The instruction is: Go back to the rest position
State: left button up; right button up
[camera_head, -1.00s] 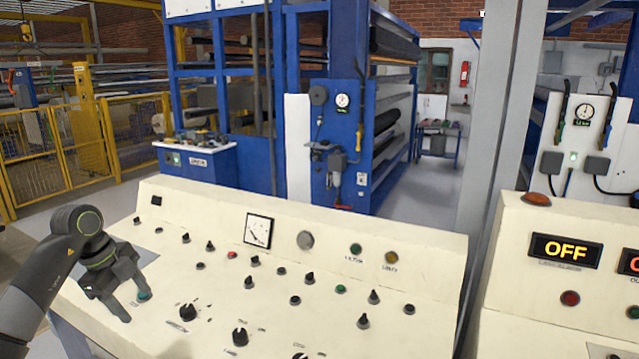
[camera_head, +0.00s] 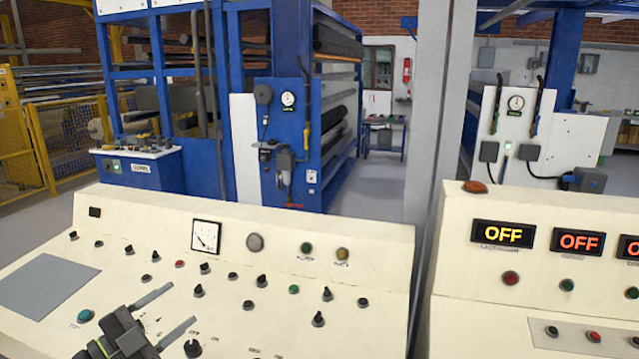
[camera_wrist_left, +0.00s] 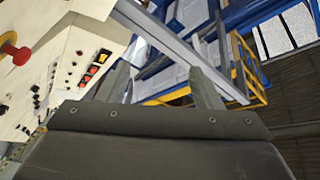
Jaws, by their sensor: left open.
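My left gripper (camera_head: 170,314) is low in the head view, over the front part of the cream control panel (camera_head: 130,222). Its two fingers are spread apart with nothing between them, pointing up and to the right. I cannot tell its exact height above the panel. In the left wrist view the open fingers (camera_wrist_left: 158,88) point up, with the tilted panel and blue frames beyond. My right gripper is not in view.
The panel carries knobs, a gauge (camera_head: 206,236) and a teal button (camera_head: 85,315). A second cream console (camera_head: 455,290) with orange OFF displays stands right. A grey post (camera_head: 432,120) rises between them. Blue roller machinery (camera_head: 262,120) stands behind. A red emergency button (camera_wrist_left: 18,50) shows in the wrist view.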

pick_arm(q)
jog(key=s+a+f+n+g+y, duration=0.1)
jog(key=s+a+f+n+y, duration=1.1)
jog(key=n+y, duration=0.75)
jog(key=s+d+f+g+h, duration=0.2)
jog(key=s+d+f+g, duration=0.15)
jog(key=s, duration=0.35)
jog(key=s+d+f+g+h, duration=0.1)
jog(key=s+d+f+g, duration=0.15)
jog(key=s+f, duration=0.35)
jog(key=s+d+f+g+h, duration=0.2)
jog(key=s+d+f+g, duration=0.15)
jog(key=s, duration=0.45)
notch_tip(320, 180, down, 25)
jog(key=a+g, duration=0.2)
jog(key=g, duration=0.1)
jog(key=s+d+f, duration=0.1)
jog(key=s+f, duration=1.4)
jog(key=shift+g+h, duration=0.35)
jog(key=shift+s+f, duration=0.1)
